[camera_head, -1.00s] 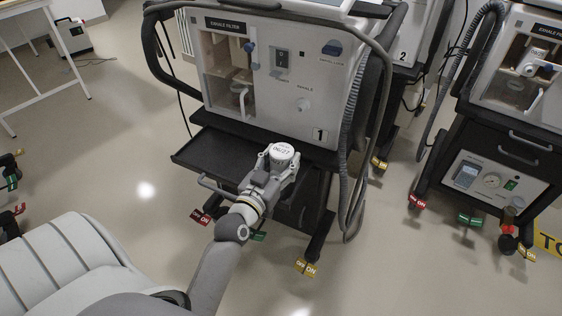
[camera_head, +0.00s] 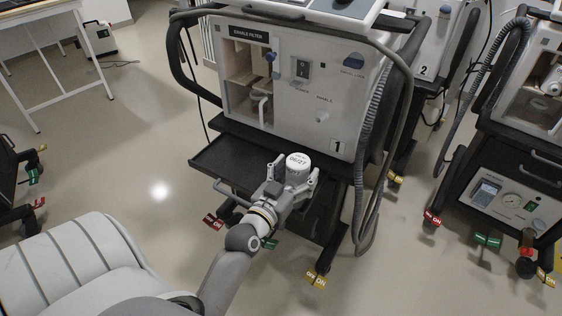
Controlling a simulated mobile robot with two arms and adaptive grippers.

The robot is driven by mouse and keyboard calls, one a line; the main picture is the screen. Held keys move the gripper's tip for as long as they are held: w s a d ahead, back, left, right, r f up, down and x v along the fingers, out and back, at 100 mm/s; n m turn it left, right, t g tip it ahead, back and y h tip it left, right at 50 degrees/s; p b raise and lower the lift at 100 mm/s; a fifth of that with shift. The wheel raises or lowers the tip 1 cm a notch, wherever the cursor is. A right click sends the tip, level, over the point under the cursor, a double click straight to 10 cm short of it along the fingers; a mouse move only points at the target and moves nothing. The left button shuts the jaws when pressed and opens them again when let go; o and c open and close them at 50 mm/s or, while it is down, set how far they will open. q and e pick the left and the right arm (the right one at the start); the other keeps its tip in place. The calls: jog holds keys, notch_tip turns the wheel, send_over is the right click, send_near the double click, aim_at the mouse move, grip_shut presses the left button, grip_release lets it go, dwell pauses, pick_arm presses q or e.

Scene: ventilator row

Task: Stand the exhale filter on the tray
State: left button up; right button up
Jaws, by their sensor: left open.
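The exhale filter (camera_head: 298,168) is a white cylinder with a dated label on its top. It looks upright at the right part of the black tray (camera_head: 222,160) on the front of ventilator 1. Its base is hidden by my gripper, so contact with the tray is not plain to see. My left gripper (camera_head: 293,175) is open, with one finger on each side of the filter. My right gripper is not in view.
Ventilator 1 (camera_head: 335,95) stands behind the tray, with an open filter compartment (camera_head: 240,90) at its left. Its grey hose (camera_head: 366,190) hangs at the right. A white padded seat or bed (camera_head: 60,265) is at lower left. Open floor lies left of the tray.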

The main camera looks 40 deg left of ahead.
pick_arm(q)
jog(key=s+d, duration=0.1)
jog(key=s, duration=0.9)
jog(key=s+d+f+m+g+h, duration=0.3)
jog(key=d+f+m+g+h, duration=0.15)
jog(key=d+f+g, duration=0.5)
jog(key=s+f+g+y, duration=0.1)
jog(key=s+g, duration=0.3)
jog(key=s, duration=0.6)
jog(key=shift+d+f+n+y+p, duration=0.35)
jog(key=shift+d+f+n+p, duration=0.1)
jog(key=shift+f, duration=0.3)
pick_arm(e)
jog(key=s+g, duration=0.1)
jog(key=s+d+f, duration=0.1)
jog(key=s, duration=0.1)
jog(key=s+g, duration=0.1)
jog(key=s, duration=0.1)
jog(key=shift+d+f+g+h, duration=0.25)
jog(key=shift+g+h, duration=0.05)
pick_arm(q)
jog(key=shift+s+a, duration=0.1)
jog(key=shift+a, duration=0.05)
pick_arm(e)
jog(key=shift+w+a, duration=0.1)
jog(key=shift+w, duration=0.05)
